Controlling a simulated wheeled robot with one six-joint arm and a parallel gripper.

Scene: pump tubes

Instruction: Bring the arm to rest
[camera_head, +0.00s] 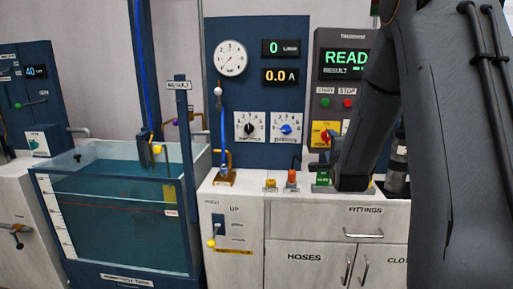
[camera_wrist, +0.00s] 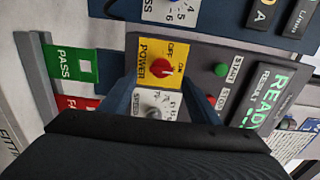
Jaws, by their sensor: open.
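My arm (camera_head: 365,120) reaches in from the right in the head view, bent down toward the worktop in front of the tester panel. My gripper (camera_wrist: 158,82) is open, with its two dark blue fingers apart and nothing between them that I can see held. In the wrist view the fingers frame the red POWER knob (camera_wrist: 160,68) on its yellow plate, and the grey SPEED knob (camera_wrist: 153,115) lies below it. I cannot tell whether the fingers touch the panel. In the head view the arm covers part of the panel.
The tester's READY display (camera_head: 345,62) is lit green. A water tank (camera_head: 120,215) stands at the left, with a blue gauge board (camera_head: 257,50) behind the worktop. Orange and yellow fittings (camera_head: 291,176) stand left of my arm. The green PASS plate (camera_wrist: 65,62) is close by.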

